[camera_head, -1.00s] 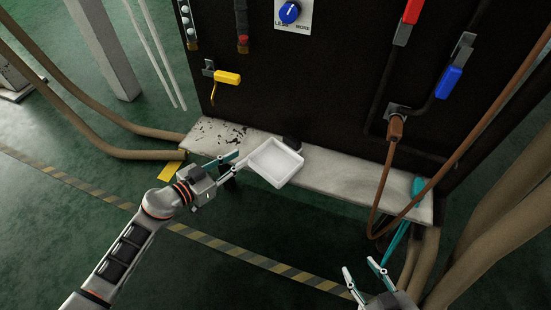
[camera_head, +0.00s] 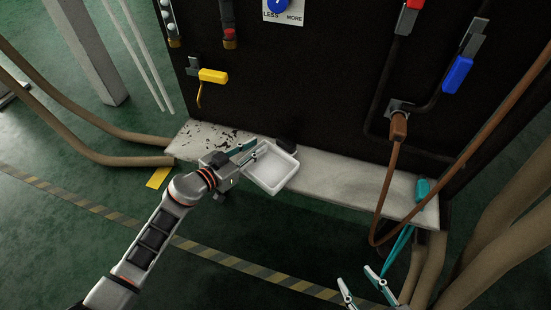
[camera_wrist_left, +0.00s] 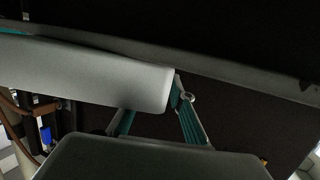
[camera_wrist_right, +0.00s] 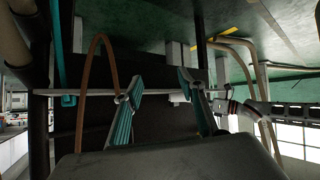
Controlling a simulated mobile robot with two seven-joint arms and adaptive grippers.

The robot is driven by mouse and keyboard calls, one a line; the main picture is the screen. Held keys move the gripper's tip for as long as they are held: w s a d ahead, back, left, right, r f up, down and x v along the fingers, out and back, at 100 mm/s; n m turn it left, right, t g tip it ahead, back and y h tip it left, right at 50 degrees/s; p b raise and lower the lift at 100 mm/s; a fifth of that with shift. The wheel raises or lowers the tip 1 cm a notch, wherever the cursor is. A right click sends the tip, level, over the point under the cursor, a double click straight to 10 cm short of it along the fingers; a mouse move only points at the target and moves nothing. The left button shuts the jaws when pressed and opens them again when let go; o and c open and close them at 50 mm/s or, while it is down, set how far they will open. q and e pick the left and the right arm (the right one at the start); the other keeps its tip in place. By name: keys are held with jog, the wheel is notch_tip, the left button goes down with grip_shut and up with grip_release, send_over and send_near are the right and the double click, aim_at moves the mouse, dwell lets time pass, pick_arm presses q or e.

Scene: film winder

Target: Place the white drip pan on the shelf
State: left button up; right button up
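The white drip pan (camera_head: 270,171) is a shallow square tray at the front edge of the pale, worn shelf (camera_head: 340,181), partly overhanging it in the head view. Whether it rests on the shelf is unclear. My left gripper (camera_head: 253,151) is at the pan's left side, its teal fingers apart. In the left wrist view, the pan (camera_wrist_left: 85,75) covers the tip of one finger; the other finger's tip is at the pan's right end. My right gripper (camera_head: 357,276) is open and empty, low in front of the shelf; its spread fingers (camera_wrist_right: 155,88) show in the right wrist view.
A black machine panel (camera_head: 310,90) rises behind the shelf. It carries a yellow handle (camera_head: 213,76) and a blue handle (camera_head: 457,75). A brown hose (camera_head: 387,190) hangs across the shelf's right part. The shelf between pan and hose is clear.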

pick_arm(q)
jog(key=shift+r, duration=0.1)
grip_shut()
jog(key=shift+w+r+p, duration=0.15)
jog(key=shift+r+p, duration=0.25)
jog(key=shift+r, duration=0.25)
notch_tip(320, 180, up, 2)
jog(key=shift+w+r+p, duration=0.1)
jog(key=shift+r+p, duration=0.1)
jog(key=shift+p, duration=0.55)
jog(key=shift+r+p, duration=0.5)
jog(key=shift+r, duration=0.35)
notch_tip(320, 180, up, 15)
jog(key=p, duration=1.1)
jog(key=shift+s+f, duration=0.2)
pick_arm(e)
jog(key=shift+m, duration=0.3)
jog(key=r, duration=0.3)
jog(key=s+d+r, duration=0.1)
jog(key=r, duration=0.1)
jog(key=shift+s+r, duration=0.1)
jog(key=shift+r, duration=0.25)
pick_arm(q)
jog(key=shift+a, duration=0.1)
